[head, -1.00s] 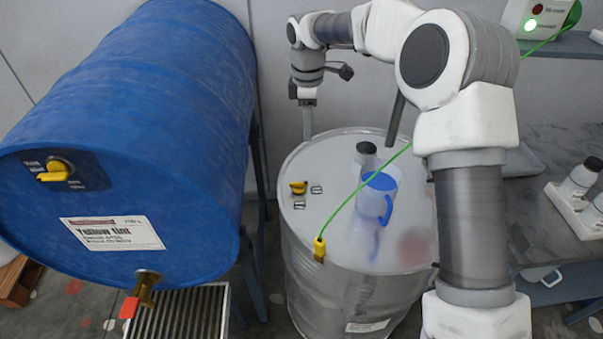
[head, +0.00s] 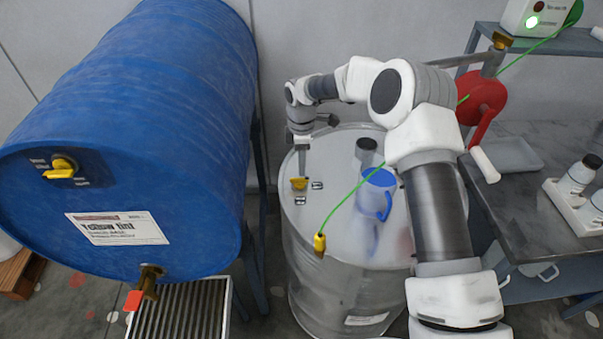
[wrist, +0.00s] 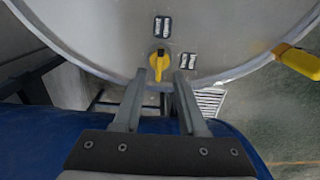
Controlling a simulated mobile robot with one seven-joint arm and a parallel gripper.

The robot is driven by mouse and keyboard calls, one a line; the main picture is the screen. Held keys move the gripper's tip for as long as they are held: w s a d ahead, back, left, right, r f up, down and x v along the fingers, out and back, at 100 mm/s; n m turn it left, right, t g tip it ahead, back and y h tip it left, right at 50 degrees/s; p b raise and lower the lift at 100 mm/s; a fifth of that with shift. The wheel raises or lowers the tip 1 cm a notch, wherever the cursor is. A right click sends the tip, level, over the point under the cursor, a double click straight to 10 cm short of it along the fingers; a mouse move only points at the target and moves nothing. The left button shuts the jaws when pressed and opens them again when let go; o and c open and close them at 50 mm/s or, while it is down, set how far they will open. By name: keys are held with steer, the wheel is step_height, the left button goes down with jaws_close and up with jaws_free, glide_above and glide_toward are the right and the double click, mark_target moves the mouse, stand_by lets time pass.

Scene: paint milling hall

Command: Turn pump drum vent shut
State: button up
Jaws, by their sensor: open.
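The pump drum vent is a yellow knob (head: 299,183) on the lid of the grey steel drum (head: 335,285), near its left rim. My gripper (head: 302,173) is open and empty, pointing down just at the knob. In the wrist view its fingertips (wrist: 160,79) lie on either side of the lever's end. I cannot tell whether they touch it.
A blue drum (head: 140,110) with its own yellow vent knob (head: 62,167) lies at left. A red pump (head: 484,97) stands at right.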

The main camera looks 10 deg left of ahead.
mark_target(301, 178)
steer(key=shift+f, duration=2.65)
jaws_close()
